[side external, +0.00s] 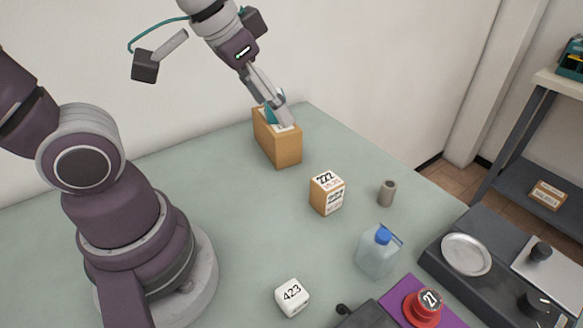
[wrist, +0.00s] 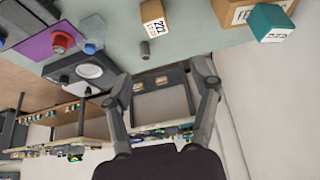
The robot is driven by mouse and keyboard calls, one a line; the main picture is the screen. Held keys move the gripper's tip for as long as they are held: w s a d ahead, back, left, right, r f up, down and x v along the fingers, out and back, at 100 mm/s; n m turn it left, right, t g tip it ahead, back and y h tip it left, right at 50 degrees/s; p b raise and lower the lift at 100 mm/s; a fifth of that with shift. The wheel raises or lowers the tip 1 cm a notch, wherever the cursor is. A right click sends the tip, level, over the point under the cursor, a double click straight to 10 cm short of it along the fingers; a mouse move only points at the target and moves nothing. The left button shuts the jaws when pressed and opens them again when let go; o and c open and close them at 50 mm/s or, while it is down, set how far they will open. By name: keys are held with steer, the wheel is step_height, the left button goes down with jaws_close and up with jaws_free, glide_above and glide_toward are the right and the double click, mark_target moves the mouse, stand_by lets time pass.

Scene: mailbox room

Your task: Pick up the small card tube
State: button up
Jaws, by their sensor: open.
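The small card tube (side external: 387,193) is a short grey-brown cylinder standing upright on the green table, right of the 222 box. It also shows in the wrist view (wrist: 145,50), small and beyond the fingertips. My gripper (side external: 281,108) is open, high at the back of the table by the tall cardboard box, well left of the tube. In the wrist view my gripper (wrist: 163,78) has its two fingers spread with nothing between them.
A tall cardboard box (side external: 278,146) with a teal item (wrist: 271,22) is near my gripper. A 222 box (side external: 327,193), a blue-capped bottle (side external: 378,253), a white 423 cube (side external: 292,297) and a red button (side external: 422,306) are nearby.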

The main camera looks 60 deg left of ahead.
steer(key=w+d+f+m, duration=0.1)
steer(key=w+d+f, duration=0.1)
steer(key=w, duration=0.6)
steer(key=m+g+h, duration=0.1)
steer(key=m, duration=0.1)
glide_toward(388, 184)
steer(key=f, duration=0.1)
steer(key=x, duration=1)
steer(key=shift+w+d+f, duration=0.1)
steer(key=shift+w, duration=0.05)
steer(key=shift+c, duration=0.2)
steer(key=c, duration=0.8)
